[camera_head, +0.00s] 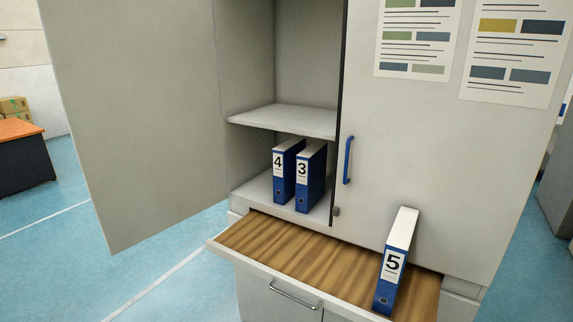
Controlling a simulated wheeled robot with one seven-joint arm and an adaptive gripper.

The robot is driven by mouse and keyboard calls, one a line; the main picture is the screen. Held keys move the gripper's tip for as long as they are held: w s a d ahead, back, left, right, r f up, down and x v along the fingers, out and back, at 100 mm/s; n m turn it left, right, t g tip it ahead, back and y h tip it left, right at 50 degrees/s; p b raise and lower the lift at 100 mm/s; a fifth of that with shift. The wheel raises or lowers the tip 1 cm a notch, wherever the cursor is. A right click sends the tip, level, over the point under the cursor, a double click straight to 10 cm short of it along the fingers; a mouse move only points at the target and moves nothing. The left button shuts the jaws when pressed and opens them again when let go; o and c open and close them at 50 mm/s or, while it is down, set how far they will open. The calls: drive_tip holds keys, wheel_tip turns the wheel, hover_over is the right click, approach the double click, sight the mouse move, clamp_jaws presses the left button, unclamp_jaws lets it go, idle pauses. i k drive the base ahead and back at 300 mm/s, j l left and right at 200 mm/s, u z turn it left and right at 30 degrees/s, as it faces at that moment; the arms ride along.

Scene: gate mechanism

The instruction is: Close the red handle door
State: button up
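A grey cabinet fills the middle of the head view. Its left door (140,110) stands wide open, swung out to the left, with its inner face showing. No handle shows on that face, and its outer side is hidden. The right door (430,160) is shut and carries a blue handle (348,160). No red handle is visible in this view. My gripper is not in view.
Blue binders 4 (285,170) and 3 (311,177) stand on the lower shelf. A wooden drawer (310,262) is pulled out below, with binder 5 (395,262) upright in it. A dark desk (22,160) stands far left. The blue floor at left is clear.

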sight(137, 81)
drive_tip(key=u, duration=0.8)
drive_tip(key=i+j+u, duration=0.35)
drive_tip(key=i+u, duration=0.35)
drive_tip(key=i+j+u, duration=0.1)
drive_tip(key=i+u, duration=0.25)
drive_tip(key=i, duration=2.1)
drive_tip(key=i+z, duration=0.2)
drive_tip(key=i, duration=0.3)
drive_tip(key=i+j+z, duration=0.25)
drive_tip(key=i, duration=0.25)
drive_tip(key=i+j+z, duration=0.2)
drive_tip(key=i, duration=0.3)
drive_tip(key=z, duration=0.95)
drive_tip(key=j+z, duration=0.1)
drive_tip(key=z, duration=0.4)
drive_tip(key=k+z, duration=0.1)
drive_tip(key=z, duration=1.8)
drive_tip(key=k+j+u, duration=0.15)
drive_tip(key=j, duration=0.25)
drive_tip(key=k+j+u, duration=0.1)
drive_tip(key=j, duration=0.25)
